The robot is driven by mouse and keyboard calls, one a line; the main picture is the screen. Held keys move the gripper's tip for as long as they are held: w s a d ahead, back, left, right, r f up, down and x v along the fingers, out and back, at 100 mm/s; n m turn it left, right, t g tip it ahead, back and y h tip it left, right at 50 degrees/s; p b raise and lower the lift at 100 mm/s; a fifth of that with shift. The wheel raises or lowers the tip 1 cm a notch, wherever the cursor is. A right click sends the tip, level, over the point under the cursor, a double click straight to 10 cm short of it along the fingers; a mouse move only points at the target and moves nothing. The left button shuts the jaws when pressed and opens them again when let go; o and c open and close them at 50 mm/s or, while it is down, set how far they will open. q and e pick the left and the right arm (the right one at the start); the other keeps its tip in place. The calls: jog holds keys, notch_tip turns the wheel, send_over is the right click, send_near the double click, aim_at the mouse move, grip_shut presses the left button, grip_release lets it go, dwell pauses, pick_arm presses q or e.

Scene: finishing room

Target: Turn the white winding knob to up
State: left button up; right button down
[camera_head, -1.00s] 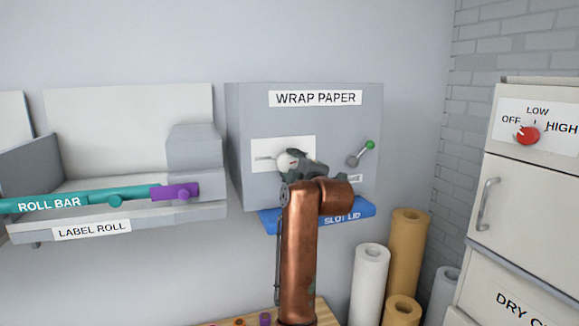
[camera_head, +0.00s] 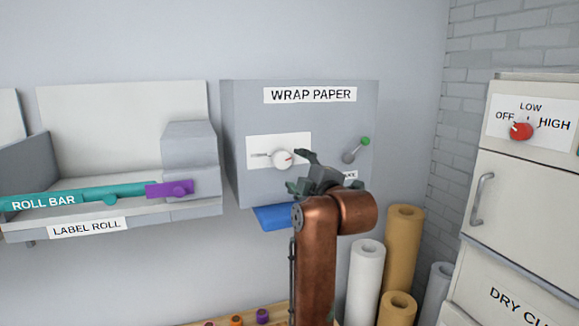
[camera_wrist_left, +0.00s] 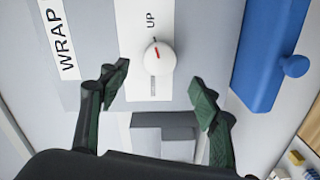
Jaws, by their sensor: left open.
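The white winding knob (camera_head: 282,160) sits on a white plate (camera_head: 262,145) on the front of the grey WRAP PAPER box (camera_head: 240,105). It also shows in the left wrist view (camera_wrist_left: 158,57), where its red mark points toward the UP label (camera_wrist_left: 151,19). In the head view the mark points right. My left gripper (camera_head: 298,171) is open and empty, just right of and below the knob in the head view. In the left wrist view the open fingers (camera_wrist_left: 160,82) are apart from the knob. My right gripper is not in view.
A green-tipped lever (camera_head: 356,150) is right of the knob. The blue slot lid (camera_head: 272,217) juts out below. The label roll unit (camera_head: 90,228) is at left, a cabinet with a red dial (camera_head: 521,131) at right. Paper rolls (camera_head: 402,245) stand below right.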

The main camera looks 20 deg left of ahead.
pick_arm(q)
jog(key=shift+v, duration=1.5)
jog(key=shift+a, duration=0.1)
